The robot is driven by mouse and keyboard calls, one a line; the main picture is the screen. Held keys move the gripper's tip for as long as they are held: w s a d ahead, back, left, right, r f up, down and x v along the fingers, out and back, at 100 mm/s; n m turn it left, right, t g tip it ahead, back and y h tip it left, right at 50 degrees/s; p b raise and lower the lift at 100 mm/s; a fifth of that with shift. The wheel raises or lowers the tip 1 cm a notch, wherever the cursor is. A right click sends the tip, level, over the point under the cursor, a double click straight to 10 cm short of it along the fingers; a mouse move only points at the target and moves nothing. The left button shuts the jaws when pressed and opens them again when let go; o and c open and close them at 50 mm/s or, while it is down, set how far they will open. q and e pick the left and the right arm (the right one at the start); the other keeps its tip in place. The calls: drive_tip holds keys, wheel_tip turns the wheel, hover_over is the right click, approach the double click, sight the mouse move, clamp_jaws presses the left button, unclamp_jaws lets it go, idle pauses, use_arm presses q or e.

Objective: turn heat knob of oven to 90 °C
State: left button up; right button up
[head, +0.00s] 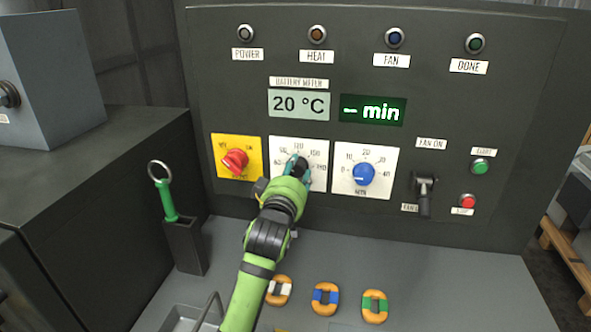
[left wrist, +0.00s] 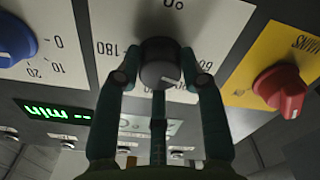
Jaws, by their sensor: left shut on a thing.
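The heat knob (head: 303,167) is a dark round knob on a white dial plate (head: 313,144) in the middle of the oven panel. My left gripper (head: 296,168) is at the plate and shut on the knob, partly hiding it in the head view. In the left wrist view the picture is upside down, and the knob (left wrist: 161,64) sits between the dark teal fingers (left wrist: 160,78). A pale mark shows on its lower edge; its exact setting is hard to read. The temperature display (head: 299,104) reads 20 °C. My right gripper is not in view.
A red knob (head: 235,161) on a yellow plate is close on the left; a blue timer knob (head: 364,174) is on the right. A lever (head: 425,192) and two push buttons are further right. A green-handled tool (head: 165,198) stands in a holder at left.

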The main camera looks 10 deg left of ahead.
use_arm(q)
drive_tip(key=m, duration=0.1)
drive_tip(key=m+p, duration=0.1)
drive_tip(key=m, duration=0.1)
drive_tip(key=shift+r, duration=0.35)
drive_tip(key=shift+m+p, duration=0.75)
drive_tip(key=shift+m, duration=0.95)
drive_tip(key=shift+r, duration=0.1)
drive_tip(key=o, duration=1.2)
drive_tip(key=shift+c, duration=0.2)
drive_tip(key=shift+f, duration=0.2)
drive_tip(key=shift+s+f, duration=0.1)
